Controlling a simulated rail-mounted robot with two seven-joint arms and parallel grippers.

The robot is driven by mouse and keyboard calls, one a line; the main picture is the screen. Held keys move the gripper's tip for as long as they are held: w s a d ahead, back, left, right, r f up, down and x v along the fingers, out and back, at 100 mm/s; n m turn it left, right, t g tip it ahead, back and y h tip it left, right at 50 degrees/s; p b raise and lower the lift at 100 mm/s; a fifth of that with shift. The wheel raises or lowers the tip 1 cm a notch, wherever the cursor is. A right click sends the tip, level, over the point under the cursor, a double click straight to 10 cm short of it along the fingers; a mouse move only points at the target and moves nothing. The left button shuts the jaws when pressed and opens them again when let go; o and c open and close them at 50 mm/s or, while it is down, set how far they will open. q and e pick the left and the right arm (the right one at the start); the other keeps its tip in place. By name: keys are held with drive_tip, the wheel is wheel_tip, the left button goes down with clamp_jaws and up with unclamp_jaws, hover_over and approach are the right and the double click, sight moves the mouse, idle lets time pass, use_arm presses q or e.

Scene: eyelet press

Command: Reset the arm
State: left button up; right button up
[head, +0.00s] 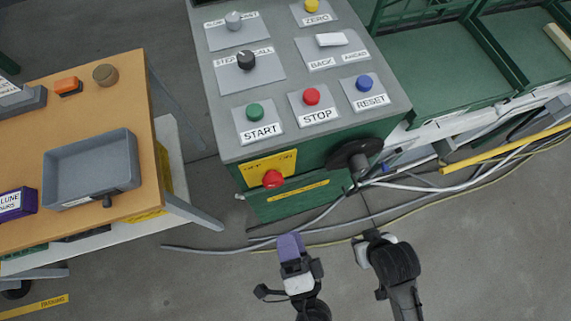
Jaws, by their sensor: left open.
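My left gripper (291,248) is at the bottom middle of the head view, over the floor and below the control box. It is open; its tip end looks purple, and I see nothing clearly held. My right gripper (370,243) is to its right, also over bare floor, seen from above and behind. Its fingers are too hidden to tell open from shut. Both grippers are apart from the control box (230,155). The blue RESET button (364,83) is on the right of the box's sloping top, beside the red STOP button (312,96) and green START button (254,110).
A red knob (273,179) and a black round handle (352,155) stick out from the box's front. Cables (430,187) run across the floor. A wooden table (140,80) with a grey tray (92,132) stands left. Green benches (440,80) stand right.

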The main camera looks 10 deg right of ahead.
use_arm(q)
drive_tip(key=shift+s, duration=0.55)
drive_tip(key=shift+d, duration=0.1)
